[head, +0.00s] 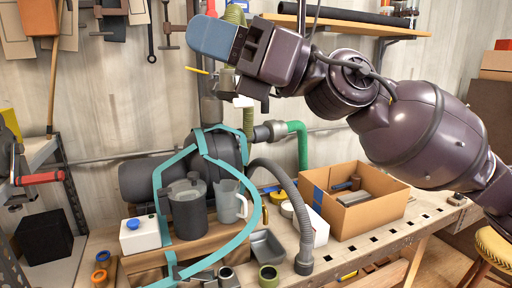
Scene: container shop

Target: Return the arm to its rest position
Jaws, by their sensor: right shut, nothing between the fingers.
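My right arm reaches in from the right edge across the upper part of the head view. Its gripper (213,38) is raised high at the upper middle, with blue-grey fingertips pointing left. The fingers look closed together and nothing is held. The gripper is above the workbench and apart from the things on it. My left gripper is not in the view.
Below is a workbench (378,240) with a cardboard box (362,212), a grey tray (267,246), a grey pitcher (231,201) and hoses. A wall shelf (345,25) runs behind the arm. A stool (496,248) stands at lower right.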

